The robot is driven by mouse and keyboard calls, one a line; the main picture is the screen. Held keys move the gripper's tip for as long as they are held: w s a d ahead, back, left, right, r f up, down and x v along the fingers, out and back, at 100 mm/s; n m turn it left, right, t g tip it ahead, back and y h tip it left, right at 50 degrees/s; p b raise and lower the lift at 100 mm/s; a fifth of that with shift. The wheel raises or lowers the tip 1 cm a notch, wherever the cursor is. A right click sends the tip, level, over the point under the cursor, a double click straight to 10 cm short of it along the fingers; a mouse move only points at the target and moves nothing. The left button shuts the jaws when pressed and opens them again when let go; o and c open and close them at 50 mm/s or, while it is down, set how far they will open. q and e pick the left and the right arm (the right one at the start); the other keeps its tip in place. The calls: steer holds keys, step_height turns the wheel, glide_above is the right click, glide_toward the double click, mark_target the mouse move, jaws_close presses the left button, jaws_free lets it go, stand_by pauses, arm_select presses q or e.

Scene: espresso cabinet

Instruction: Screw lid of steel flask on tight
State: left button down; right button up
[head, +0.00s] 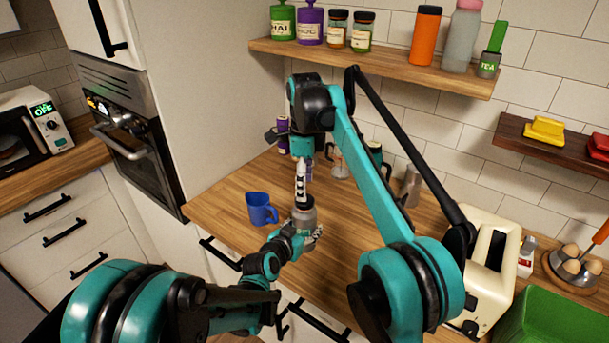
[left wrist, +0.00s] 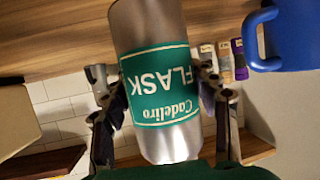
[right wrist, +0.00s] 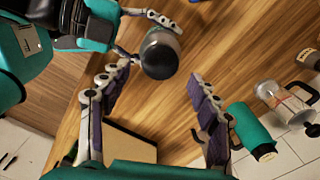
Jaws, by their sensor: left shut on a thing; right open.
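The steel flask (head: 301,217) stands upright at the counter's front. In the left wrist view the flask (left wrist: 160,84) shows a green label with "FLASK", upside down in the picture. My left gripper (head: 306,238) is shut around the flask body, a finger on each side (left wrist: 152,75). The dark round lid (right wrist: 159,55) sits on top of the flask; how tightly it is seated cannot be told. My right gripper (head: 302,192) points down just above the lid. It is open, with the lid near the gap between its fingertips (right wrist: 157,78), not gripped.
A blue mug (head: 262,209) stands left of the flask. A glass press (head: 339,163), a teal container (right wrist: 250,130) and a grey bottle (head: 409,186) stand toward the wall. A cream toaster (head: 484,262) is at right. Wooden counter is bare between flask and toaster.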

steer(key=n, duration=0.7)
steer(key=shift+r, duration=0.2)
steer(key=n, duration=0.4)
steer(key=shift+r+n, duration=0.15)
steer(key=shift+n, duration=0.25)
steer(key=n, duration=0.4)
steer(key=shift+r+n, duration=0.15)
steer(key=shift+n, duration=0.15)
steer(key=n, duration=0.7)
steer(key=shift+r, duration=0.2)
steer(key=n, duration=0.4)
steer(key=shift+r+n, duration=0.15)
steer(key=shift+n, duration=0.25)
steer(key=n, duration=0.7)
steer(key=shift+r, duration=0.2)
steer(key=n, duration=0.4)
steer(key=shift+r, duration=0.1)
steer(key=n, duration=0.5)
steer(key=shift+r, duration=0.15)
